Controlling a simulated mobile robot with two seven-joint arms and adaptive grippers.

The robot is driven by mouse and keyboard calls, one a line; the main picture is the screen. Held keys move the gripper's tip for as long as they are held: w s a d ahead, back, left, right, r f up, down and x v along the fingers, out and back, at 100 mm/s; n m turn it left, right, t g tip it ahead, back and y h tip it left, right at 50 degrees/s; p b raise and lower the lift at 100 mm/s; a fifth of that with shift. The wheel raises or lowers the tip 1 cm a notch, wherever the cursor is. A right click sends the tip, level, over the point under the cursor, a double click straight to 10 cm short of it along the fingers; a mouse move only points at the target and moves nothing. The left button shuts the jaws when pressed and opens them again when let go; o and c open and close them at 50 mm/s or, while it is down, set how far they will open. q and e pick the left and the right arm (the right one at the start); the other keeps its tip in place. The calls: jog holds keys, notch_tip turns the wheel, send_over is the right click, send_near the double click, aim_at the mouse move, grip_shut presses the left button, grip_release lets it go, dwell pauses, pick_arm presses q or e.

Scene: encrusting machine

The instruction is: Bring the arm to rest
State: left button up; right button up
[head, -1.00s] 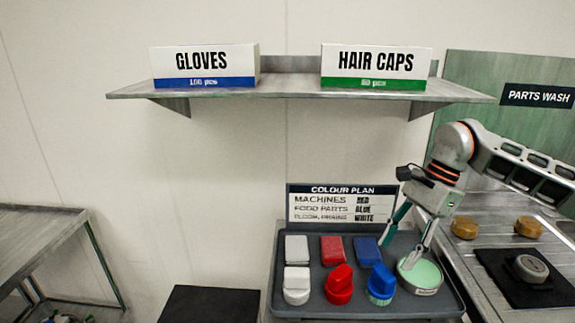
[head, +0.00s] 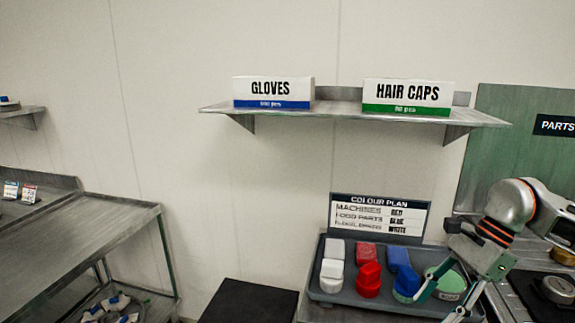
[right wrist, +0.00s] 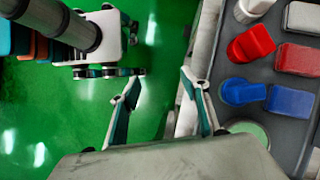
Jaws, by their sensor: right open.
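My right gripper (head: 440,302) is at the lower right of the head view, in front of the tray's right end. Its fingers are apart, and nothing shows between them. In the right wrist view my right gripper (right wrist: 160,82) hangs over green floor beside the tray edge. The round tin with a pale green top (head: 451,283) stands at the tray's right end, partly hidden by a finger. It is also partly seen in the right wrist view (right wrist: 248,130). My left gripper is in neither view.
The grey tray (head: 372,303) holds white, red and blue blocks and brushes. A colour plan sign (head: 380,218) stands behind it. A shelf (head: 345,112) with two boxes hangs above. A dark-topped stand (head: 250,302) and a metal table (head: 95,235) are left.

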jog(key=s+a+m+t+y, duration=0.1)
jog(key=a+m+t+y, duration=0.2)
jog(key=a+m+y, duration=0.75)
jog(key=s+a+m+t+y, duration=0.1)
jog(key=a+m+t+y, duration=0.4)
jog(key=a, duration=1.1)
jog(key=w+d+f+m+t+h, duration=0.1)
jog(key=d+f+m+t+h, duration=0.45)
jog(key=m, duration=0.65)
jog(key=w+d+f+m+t+h, duration=0.1)
jog(key=d+f+m+t+h, duration=0.4)
jog(key=f+m, duration=0.55)
jog(key=s+d+f+m+g+h, duration=0.3)
jog(key=s+f+m, duration=0.3)
jog(key=f, duration=0.3)
jog(key=s+d+f+m+g+h, duration=0.3)
jog(key=s+f+m+h, duration=0.2)
jog(key=s+f+m, duration=0.2)
notch_tip(320, 180, down, 2)
jog(key=shift+s+d+f+g, duration=0.1)
jog(key=shift+s+d+g, duration=0.1)
jog(key=shift+s+g, duration=0.3)
